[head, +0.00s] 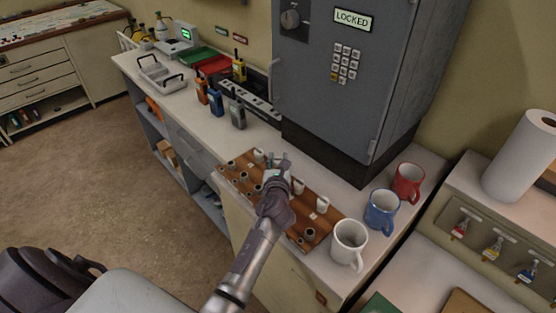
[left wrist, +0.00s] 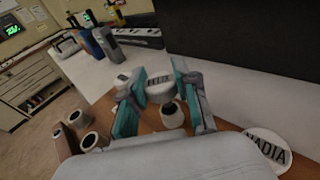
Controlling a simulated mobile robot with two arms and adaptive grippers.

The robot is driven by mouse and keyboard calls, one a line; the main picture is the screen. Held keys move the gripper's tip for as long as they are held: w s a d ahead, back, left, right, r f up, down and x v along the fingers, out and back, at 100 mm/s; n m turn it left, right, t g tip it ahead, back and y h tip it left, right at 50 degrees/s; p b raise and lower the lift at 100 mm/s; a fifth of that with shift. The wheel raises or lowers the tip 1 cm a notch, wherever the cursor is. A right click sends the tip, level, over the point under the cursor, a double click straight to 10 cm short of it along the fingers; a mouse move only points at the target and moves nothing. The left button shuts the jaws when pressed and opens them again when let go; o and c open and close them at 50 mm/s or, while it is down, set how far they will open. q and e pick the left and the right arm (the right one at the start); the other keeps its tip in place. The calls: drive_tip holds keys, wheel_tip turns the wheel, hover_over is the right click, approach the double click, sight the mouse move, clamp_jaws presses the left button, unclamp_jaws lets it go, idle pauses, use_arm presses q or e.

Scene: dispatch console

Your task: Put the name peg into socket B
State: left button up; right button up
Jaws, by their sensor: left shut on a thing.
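A brown wooden board (head: 325,225) with several short round sockets lies on the white counter in front of the grey cabinet. White pegs (head: 322,204) stand along its far side. My left gripper (head: 277,172) is over the middle of the board. In the left wrist view my left gripper (left wrist: 160,88) is shut on a white peg (left wrist: 160,92) with a dark mark on top. Just behind and below it is a round socket (left wrist: 172,116); I cannot tell whether they touch. Two dark open sockets (left wrist: 95,141) show at left. Socket letters are unreadable.
White (head: 348,246), blue (head: 381,211) and red mugs (head: 408,184) stand right of the board. Radios (head: 216,102) stand left. The locked cabinet (head: 350,100) rises close behind.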

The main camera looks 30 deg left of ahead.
idle(0.6)
use_arm(q)
drive_tip(key=shift+s+f, duration=0.1)
drive_tip(key=shift+f, duration=0.4)
idle(0.3)
drive_tip(key=shift+f, duration=0.2)
